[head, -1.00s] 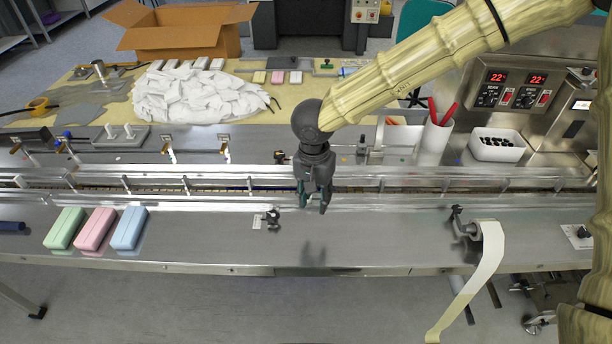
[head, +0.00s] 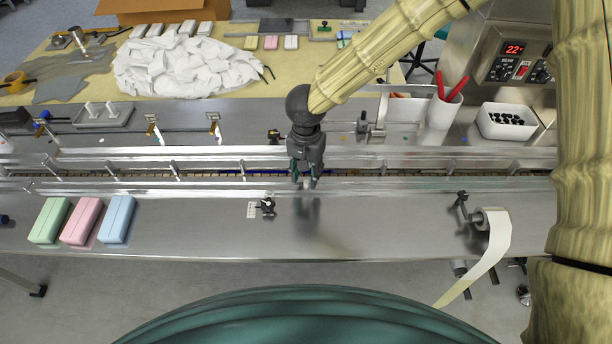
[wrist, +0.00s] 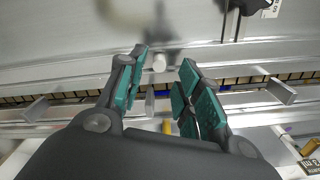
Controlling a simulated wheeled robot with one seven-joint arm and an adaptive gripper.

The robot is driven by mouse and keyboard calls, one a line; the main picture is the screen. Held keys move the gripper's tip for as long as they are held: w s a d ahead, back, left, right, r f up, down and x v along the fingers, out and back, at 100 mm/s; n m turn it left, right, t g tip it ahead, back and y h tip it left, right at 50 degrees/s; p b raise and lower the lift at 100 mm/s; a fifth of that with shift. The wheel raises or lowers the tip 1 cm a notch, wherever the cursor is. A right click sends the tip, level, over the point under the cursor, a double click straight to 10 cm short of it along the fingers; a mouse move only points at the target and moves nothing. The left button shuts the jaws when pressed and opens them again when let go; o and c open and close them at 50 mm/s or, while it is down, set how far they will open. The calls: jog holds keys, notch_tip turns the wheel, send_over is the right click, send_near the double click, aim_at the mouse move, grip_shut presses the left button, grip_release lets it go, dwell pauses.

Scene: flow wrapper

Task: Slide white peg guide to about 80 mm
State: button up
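A short white peg (wrist: 160,62) shows between my fingertips in the wrist view, at the near metal rail. It looks like the peg of the guide; its mount is hard to make out. My gripper (head: 303,184) is over the near rail of the conveyor channel, pointing down. In the wrist view my gripper (wrist: 164,62) is open, with one teal-padded finger on each side of the peg and gaps visible. A small scale plate (head: 252,210) with a black clamp knob (head: 267,206) lies just left of my gripper; its marks are too small to read.
Green (head: 50,220), pink (head: 82,221) and blue (head: 117,219) blocks stand at the left of the steel deck. A paper roll (head: 492,222) is at the right. The deck before my gripper is clear.

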jog(key=shift+f, duration=0.45)
jog(key=shift+s+f, duration=0.35)
jog(key=shift+s, duration=0.1)
jog(key=shift+w+f, duration=0.25)
jog(key=shift+f, duration=0.1)
jog(key=shift+s+r, duration=0.15)
jog(key=shift+c, duration=1.2)
grip_shut()
